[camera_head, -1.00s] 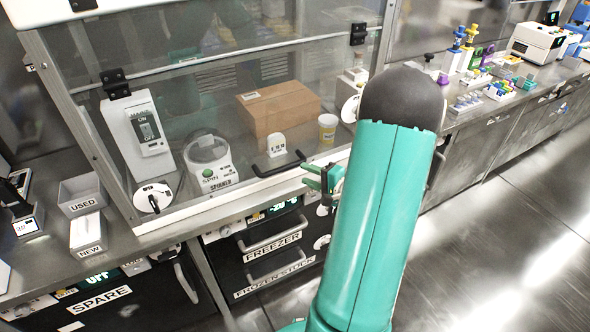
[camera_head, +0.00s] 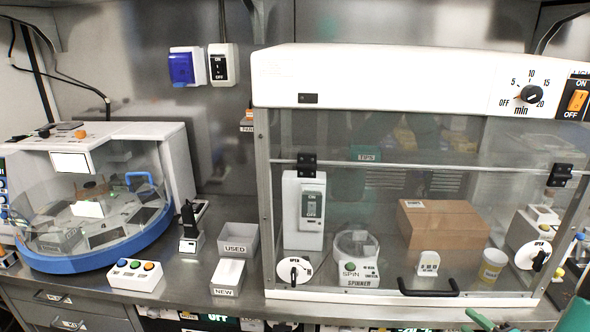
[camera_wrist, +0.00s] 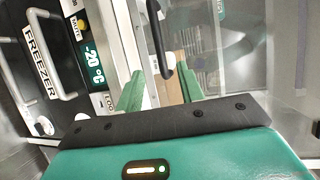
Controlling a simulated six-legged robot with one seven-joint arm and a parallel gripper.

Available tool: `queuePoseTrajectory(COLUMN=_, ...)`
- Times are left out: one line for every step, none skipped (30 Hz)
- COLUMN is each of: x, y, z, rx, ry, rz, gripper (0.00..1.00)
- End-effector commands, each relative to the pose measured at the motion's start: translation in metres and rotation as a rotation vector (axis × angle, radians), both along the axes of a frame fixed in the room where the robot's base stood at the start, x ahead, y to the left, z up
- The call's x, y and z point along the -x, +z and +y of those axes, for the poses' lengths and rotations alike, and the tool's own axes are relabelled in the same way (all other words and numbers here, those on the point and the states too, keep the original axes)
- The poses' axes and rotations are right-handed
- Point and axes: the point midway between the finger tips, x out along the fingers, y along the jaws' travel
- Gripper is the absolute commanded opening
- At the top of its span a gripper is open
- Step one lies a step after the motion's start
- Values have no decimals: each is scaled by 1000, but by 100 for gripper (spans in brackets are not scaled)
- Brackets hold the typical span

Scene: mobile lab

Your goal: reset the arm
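My gripper shows in the wrist view (camera_wrist: 160,78) with its two green fingers apart and nothing between them. In the head view only a small part of my gripper (camera_head: 490,322) shows at the bottom right edge, in front of the glass cabinet. The rest of my arm is mostly outside that view. In the wrist view the fingers point toward the cabinet's black handle (camera_wrist: 157,38); I cannot tell the gap between them.
The cabinet (camera_head: 380,75) has a closed glass front with a spinner (camera_head: 356,258) and a cardboard box (camera_head: 443,224) inside. A blue-rimmed machine (camera_head: 95,262) and bins marked USED (camera_head: 238,240) and NEW (camera_head: 227,278) stand left. The freezer panel (camera_wrist: 93,65) is beside my gripper.

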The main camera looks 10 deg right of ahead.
Motion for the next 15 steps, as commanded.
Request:
queuePoseTrajectory(x=-5, y=5, z=8, rx=4, ry=28, rz=5, gripper=38)
queuePoseTrajectory(x=-9, y=9, z=15, rx=4, ry=54, rz=11, gripper=38)
queuePoseTrajectory(x=-16, y=15, z=28, rx=8, ry=98, rz=24, gripper=38)
queuePoseTrajectory(x=-21, y=20, z=40, rx=11, ry=141, rz=36, gripper=38)
queuePoseTrajectory(x=-27, y=27, z=54, rx=17, ry=190, rz=51, gripper=38)
queuePoseTrajectory(x=-33, y=35, z=75, rx=26, ry=260, rz=78, gripper=38)
queuePoseTrajectory(x=-38, y=42, z=92, rx=37, ry=315, rz=99, gripper=38)
queuePoseTrajectory(x=-41, y=48, z=110, rx=48, ry=372, rz=124, gripper=38)
queuePoseTrajectory(x=-43, y=56, z=133, rx=67, ry=445, rz=160, gripper=38)
queuePoseTrajectory(x=-44, y=61, z=150, rx=84, ry=498, rz=188, gripper=38)
queuePoseTrajectory(x=-44, y=65, z=165, rx=102, ry=547, rz=217, gripper=38)
queuePoseTrajectory(x=-43, y=71, z=186, rx=130, ry=611, rz=256, gripper=38)
queuePoseTrajectory(x=-41, y=75, z=200, rx=154, ry=656, rz=285, gripper=38)
queuePoseTrajectory(x=-38, y=78, z=214, rx=180, ry=699, rz=315, gripper=38)
queuePoseTrajectory(x=-34, y=83, z=232, rx=220, ry=752, rz=354, gripper=38)
